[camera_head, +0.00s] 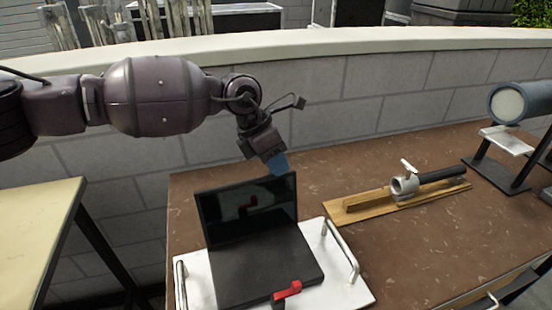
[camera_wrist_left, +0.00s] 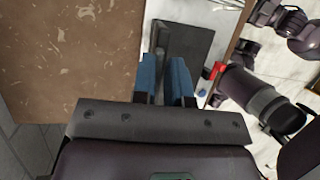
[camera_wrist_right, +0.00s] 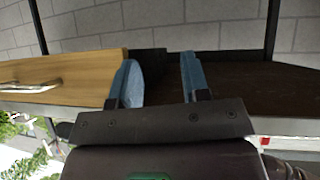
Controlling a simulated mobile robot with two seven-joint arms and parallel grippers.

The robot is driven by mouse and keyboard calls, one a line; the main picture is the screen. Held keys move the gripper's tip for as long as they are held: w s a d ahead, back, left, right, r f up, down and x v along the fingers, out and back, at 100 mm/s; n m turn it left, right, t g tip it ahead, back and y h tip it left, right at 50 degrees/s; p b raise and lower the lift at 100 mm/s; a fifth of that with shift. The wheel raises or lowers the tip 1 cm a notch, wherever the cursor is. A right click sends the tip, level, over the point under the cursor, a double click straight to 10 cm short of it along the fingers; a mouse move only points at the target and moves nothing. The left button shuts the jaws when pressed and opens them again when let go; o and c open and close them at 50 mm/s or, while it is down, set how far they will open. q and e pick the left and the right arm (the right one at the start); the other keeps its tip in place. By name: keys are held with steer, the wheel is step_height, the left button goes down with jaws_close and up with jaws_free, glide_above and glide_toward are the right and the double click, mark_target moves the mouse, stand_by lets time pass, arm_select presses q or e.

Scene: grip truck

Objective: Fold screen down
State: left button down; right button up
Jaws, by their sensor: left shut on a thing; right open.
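A black laptop-like device stands open on a white tray (camera_head: 360,293). Its screen (camera_head: 235,220) is upright, leaning slightly back, and its dark base (camera_head: 262,268) lies flat. My left gripper (camera_head: 279,165) is at the screen's top edge near its right corner. In the left wrist view, the blue fingers (camera_wrist_left: 165,75) are shut on the thin edge of the screen (camera_wrist_left: 172,42), and the base (camera_wrist_left: 195,50) lies beyond it. My right gripper (camera_wrist_right: 160,68) shows only in the right wrist view, open, with nothing between its fingers.
The tray has metal side handles (camera_head: 341,250). A red-handled object (camera_head: 288,291) is at the base's front edge. A wooden board with a metal clamp and dark tube (camera_head: 405,187) lies right on the brown table (camera_head: 430,235). A block wall (camera_head: 330,110) stands behind.

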arm_select(q)
steer(key=s+p, duration=0.1)
steer(key=s+r+t+p, duration=0.1)
steer(key=p, duration=0.1)
steer(key=shift+s+d+r, duration=0.1)
steer(key=shift+d+r, duration=0.15)
steer(key=shift+r, duration=0.05)
steer(key=s+d+f+p, duration=0.1)
steer(key=s+f+p, duration=0.1)
steer(key=s+p, duration=0.2)
steer(key=shift+s+d+f+t+y+p, duration=0.15)
steer(key=shift+s+d+t+y+p, duration=0.2)
steer(key=shift+s, duration=1.15)
arm_select(e)
step_height(320, 180, up, 8)
steer(key=shift+w+d+f+t, duration=0.15)
steer(key=shift+d+f+t, duration=0.1)
steer(key=shift+t, duration=0.15)
steer(key=shift+f, duration=0.1)
arm_select(q)
steer(key=c, duration=1.2)
jaws_free()
steer(key=shift+c, duration=0.2)
arm_select(e)
steer(key=shift+s+d+f, duration=0.1)
steer(key=shift+s+f, duration=0.2)
steer(key=shift+s, duration=0.3)
